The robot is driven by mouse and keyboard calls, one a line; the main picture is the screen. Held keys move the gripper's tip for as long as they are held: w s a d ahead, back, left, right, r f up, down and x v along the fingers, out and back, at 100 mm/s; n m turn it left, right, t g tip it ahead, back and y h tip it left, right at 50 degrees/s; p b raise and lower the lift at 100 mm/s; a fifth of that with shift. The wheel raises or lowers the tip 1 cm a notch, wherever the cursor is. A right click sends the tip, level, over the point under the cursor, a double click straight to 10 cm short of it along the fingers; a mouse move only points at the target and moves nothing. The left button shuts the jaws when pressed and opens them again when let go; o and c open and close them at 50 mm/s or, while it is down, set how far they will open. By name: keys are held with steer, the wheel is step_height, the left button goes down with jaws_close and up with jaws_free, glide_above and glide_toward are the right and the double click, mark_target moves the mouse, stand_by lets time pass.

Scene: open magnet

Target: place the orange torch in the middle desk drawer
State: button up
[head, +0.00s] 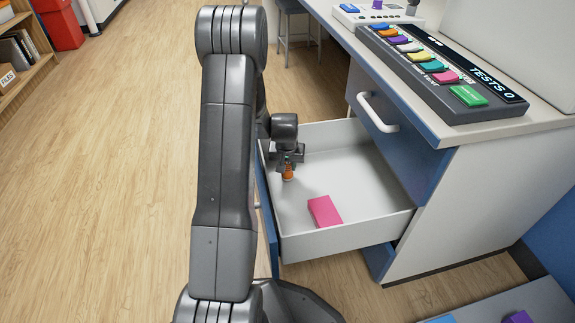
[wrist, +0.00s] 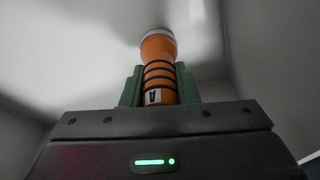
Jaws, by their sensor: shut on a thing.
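The orange torch (wrist: 158,72) has black rings and a pale head. My gripper (head: 287,160) is shut on it, with the green finger pads on both sides of the torch in the wrist view (wrist: 158,88). In the head view the torch (head: 288,172) shows below my gripper, inside the outline of the open drawer (head: 345,241). The torch hangs with its head away from my gripper. I cannot tell whether it touches the drawer floor. A pink block (head: 324,211) lies in the drawer to the right of the torch.
The desk (head: 455,205) stands right of the open drawer, with a closed drawer handle (head: 377,112) above. A button panel (head: 440,75) sits on the desktop. A stool (head: 298,25) stands behind. The drawer's back half is bare. Wooden floor lies open at left.

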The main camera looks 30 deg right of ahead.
steer(key=o, duration=1)
steer(key=shift+f, duration=0.1)
steer(key=shift+o, duration=0.2)
steer(key=p+v, duration=0.4)
steer(key=v, duration=0.8)
steer(key=shift+r+p, duration=0.25)
steer(key=shift+p, duration=0.15)
steer(key=shift+w, duration=0.1)
